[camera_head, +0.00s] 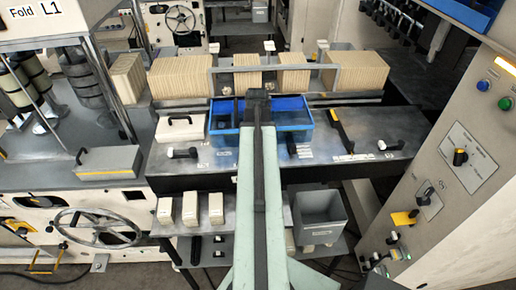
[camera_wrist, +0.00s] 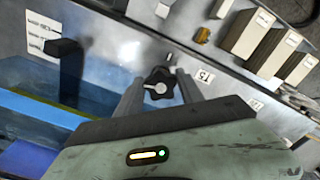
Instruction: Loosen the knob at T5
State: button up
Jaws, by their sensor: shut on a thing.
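A black star-shaped knob (camera_wrist: 158,86) with a pale centre and a light pointer shows in the wrist view on the grey metal bench. A small white label reading T5 (camera_wrist: 205,76) lies just to its right. My gripper (camera_wrist: 160,80) has its two grey fingers on either side of the knob and is shut on it. In the head view my own arm runs up the middle of the picture and hides the knob and the fingers.
A blue tray (camera_head: 222,119) is on the bench, close to the gripper, and shows at the left in the wrist view. A black post (camera_wrist: 66,48) stands near it. Pale boxes (camera_head: 190,208) and a grey bin (camera_head: 320,217) sit on the lower shelf. A control cabinet (camera_head: 470,205) stands right.

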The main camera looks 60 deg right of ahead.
jog(key=o, duration=1.4)
jog(key=shift+w+f, duration=0.1)
jog(key=shift+w, duration=0.05)
notch_tip(320, 180, up, 8)
jog(key=p, duration=0.8)
jog(key=shift+f, duration=0.1)
